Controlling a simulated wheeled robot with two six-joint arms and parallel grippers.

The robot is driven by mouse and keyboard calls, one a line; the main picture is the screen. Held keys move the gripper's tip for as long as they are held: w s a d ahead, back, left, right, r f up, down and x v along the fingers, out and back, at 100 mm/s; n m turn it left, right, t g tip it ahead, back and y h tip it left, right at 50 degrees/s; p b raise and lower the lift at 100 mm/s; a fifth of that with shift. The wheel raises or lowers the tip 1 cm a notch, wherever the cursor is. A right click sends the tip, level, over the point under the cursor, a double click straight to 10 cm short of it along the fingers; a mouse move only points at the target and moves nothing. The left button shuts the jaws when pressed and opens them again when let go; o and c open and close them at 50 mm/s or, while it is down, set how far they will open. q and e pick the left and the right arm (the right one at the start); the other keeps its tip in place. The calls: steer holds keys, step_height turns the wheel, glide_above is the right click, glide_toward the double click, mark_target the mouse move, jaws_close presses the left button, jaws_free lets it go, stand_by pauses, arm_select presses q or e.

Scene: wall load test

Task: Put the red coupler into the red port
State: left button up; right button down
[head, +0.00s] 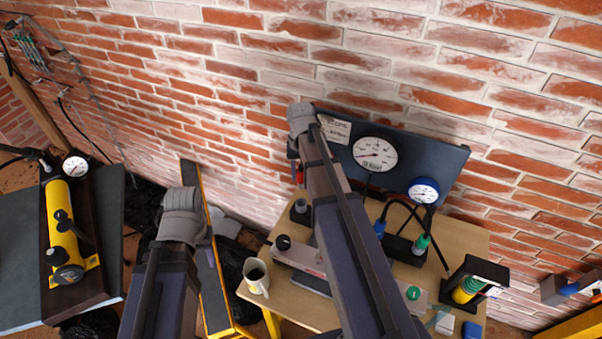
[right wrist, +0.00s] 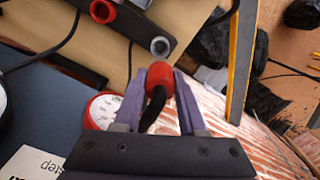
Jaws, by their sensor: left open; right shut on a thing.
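My right gripper (right wrist: 162,82) is shut on the red coupler (right wrist: 160,72), which has a black hose bending back from it. In the right wrist view the coupler's front end is close to a grey ring port (right wrist: 160,46) on a black block; I cannot tell whether they touch. The red port (right wrist: 102,12) is a red ring on the same block, up and to the left. In the head view a bit of red coupler (head: 299,174) shows beside my right arm, which hides part of the block. My left gripper (head: 182,214) is left of the table, its fingers hidden, holding nothing visible.
A wooden table (head: 335,312) carries a dark gauge panel (head: 430,160), a black block (head: 405,251) with blue and green couplers, a mug (head: 257,276) and a yellow-green cylinder (head: 467,289). A yellow-edged board (head: 207,260) stands left of it. A brick wall is behind.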

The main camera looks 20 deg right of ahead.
steer(key=shift+r, duration=0.5)
arm_select(q)
steer(key=shift+r, duration=0.4)
arm_select(e)
steer(key=s+d, duration=0.6)
steer(key=s, duration=0.1)
steer(key=shift+s+d, duration=0.25)
steer(key=shift+d, duration=0.05)
stand_by(0.3)
steer(key=s+d, duration=0.2)
steer(key=shift+s+d, duration=0.15)
steer(key=shift+s, duration=0.15)
arm_select(q)
steer(key=shift+f, duration=0.1)
arm_select(e)
steer(key=shift+f, duration=0.2)
arm_select(q)
step_height(320, 180, down, 6)
steer(key=b, duration=0.6)
steer(key=shift+f, duration=0.2)
arm_select(e)
step_height(320, 180, down, 6)
steer(key=shift+f, duration=0.15)
